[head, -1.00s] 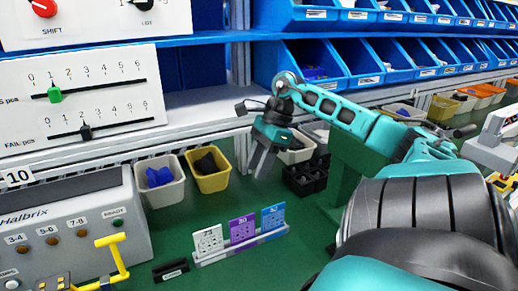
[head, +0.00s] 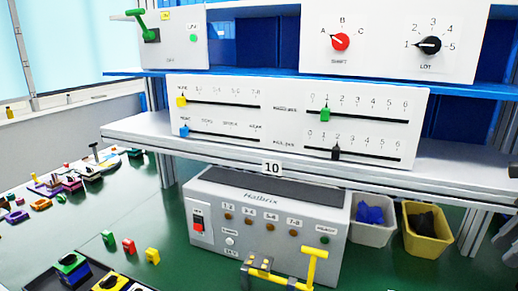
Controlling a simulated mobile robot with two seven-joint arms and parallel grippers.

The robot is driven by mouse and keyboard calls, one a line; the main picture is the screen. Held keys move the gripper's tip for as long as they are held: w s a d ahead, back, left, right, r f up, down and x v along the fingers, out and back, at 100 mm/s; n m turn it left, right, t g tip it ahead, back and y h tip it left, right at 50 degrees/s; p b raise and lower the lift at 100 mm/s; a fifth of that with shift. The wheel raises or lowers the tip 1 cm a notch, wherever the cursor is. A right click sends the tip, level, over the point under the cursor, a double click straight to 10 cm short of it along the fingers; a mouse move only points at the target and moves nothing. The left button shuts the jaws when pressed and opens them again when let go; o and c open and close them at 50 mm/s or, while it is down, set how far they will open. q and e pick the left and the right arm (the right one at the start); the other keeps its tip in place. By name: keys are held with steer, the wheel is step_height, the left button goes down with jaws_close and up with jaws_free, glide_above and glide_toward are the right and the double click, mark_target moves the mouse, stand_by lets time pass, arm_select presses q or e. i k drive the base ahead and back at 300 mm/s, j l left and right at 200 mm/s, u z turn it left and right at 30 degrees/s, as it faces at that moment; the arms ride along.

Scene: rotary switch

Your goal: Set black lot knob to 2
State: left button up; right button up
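The black LOT knob (head: 430,45) is on the white upper panel at the top right of the head view. Its dial runs from 1 to 5, and its white pointer points left, to the 1. The 2 is printed up and left of the knob. Only a grey part of my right gripper (head: 508,236) shows at the right edge, beside the yellow bin and well below the knob. It is cut off by the frame, so its opening cannot be told. My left gripper is not in view.
The red SHIFT knob (head: 340,42) is left of the LOT knob and points at A. A slider panel (head: 385,98) stands on the shelf below. A grey box (head: 270,205) with a yellow handle, a grey bin (head: 372,235) and a yellow bin (head: 430,244) stand on the green bench.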

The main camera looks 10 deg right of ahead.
mark_target(430, 45)
steer(key=k, duration=1)
